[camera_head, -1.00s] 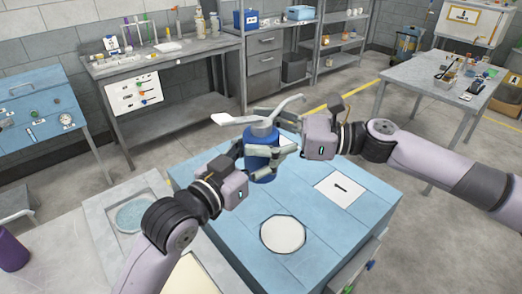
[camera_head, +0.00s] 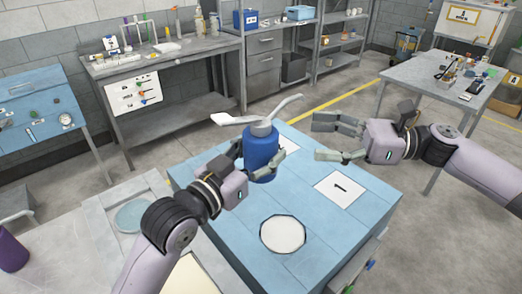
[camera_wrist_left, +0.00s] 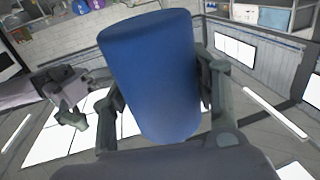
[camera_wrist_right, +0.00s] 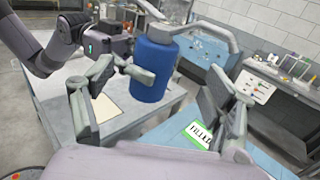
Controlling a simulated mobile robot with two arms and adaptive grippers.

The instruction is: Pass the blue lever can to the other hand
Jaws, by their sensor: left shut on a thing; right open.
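The blue lever can (camera_head: 261,152) has a grey top with a pale lever and a spout. It is upright above the blue-topped table (camera_head: 305,200). My left gripper (camera_head: 250,162) is shut around its body from the left. The can fills the middle of the left wrist view (camera_wrist_left: 155,75), between the fingers. My right gripper (camera_head: 338,138) is open and empty to the right of the can, fingers pointing at it, with a clear gap. In the right wrist view the can (camera_wrist_right: 154,68) shows beyond the open fingers (camera_wrist_right: 155,105), with my left gripper on it.
The blue table bears a white round plate (camera_head: 283,234) and a white square card (camera_head: 340,189) with a dark mark. A grey workbench (camera_head: 165,60) stands behind at left, and a grey table with small items (camera_head: 445,85) at right.

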